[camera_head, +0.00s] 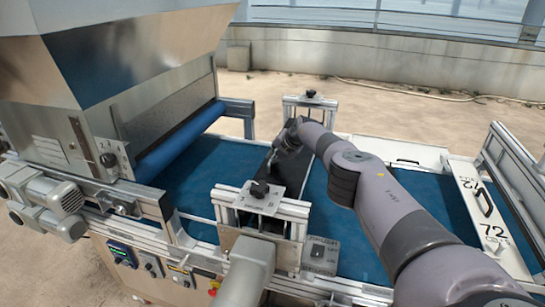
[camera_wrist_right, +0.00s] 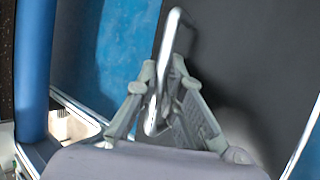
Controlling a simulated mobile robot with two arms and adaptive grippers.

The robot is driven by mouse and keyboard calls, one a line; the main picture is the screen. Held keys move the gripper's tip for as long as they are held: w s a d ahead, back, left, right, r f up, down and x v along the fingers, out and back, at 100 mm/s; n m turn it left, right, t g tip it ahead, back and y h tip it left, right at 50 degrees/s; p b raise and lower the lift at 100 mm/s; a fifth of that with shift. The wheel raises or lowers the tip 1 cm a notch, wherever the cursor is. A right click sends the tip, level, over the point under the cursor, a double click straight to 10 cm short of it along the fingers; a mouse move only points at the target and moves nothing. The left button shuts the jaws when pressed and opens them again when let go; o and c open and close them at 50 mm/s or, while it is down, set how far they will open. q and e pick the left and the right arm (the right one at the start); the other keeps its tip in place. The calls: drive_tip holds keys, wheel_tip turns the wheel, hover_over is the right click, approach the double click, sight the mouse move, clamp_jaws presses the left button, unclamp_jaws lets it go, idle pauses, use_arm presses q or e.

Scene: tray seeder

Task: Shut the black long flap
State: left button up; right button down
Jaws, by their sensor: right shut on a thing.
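The black long flap (camera_head: 296,174) spans the blue belt between two metal posts in the head view. It looks tilted, but I cannot tell its exact angle. In the right wrist view the flap (camera_wrist_right: 245,60) is a dark flat panel filling the right side, with a bent metal bar handle (camera_wrist_right: 173,32) in front of it. My right gripper (camera_head: 273,156) reaches in from the right at the flap. In the wrist view its fingers (camera_wrist_right: 163,78) are closed around the handle. The gripper and forearm hide part of the flap. My left gripper is not in view.
The blue belt (camera_head: 205,172) runs under the flap. A metal hopper (camera_head: 130,45) and a blue roller (camera_head: 180,142) stand at the left. Posts with black knobs (camera_head: 260,189) flank the flap. A white numbered plate (camera_head: 490,232) crosses the belt at the right.

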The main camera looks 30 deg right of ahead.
drive_tip(key=shift+w+a, duration=0.1)
drive_tip(key=shift+a, duration=0.05)
drive_tip(key=shift+f, duration=0.2)
idle(0.3)
drive_tip(key=c, duration=2)
unclamp_jaws()
drive_tip(key=shift+o, duration=0.2)
drive_tip(key=shift+a, duration=0.1)
drive_tip(key=shift+r, duration=0.1)
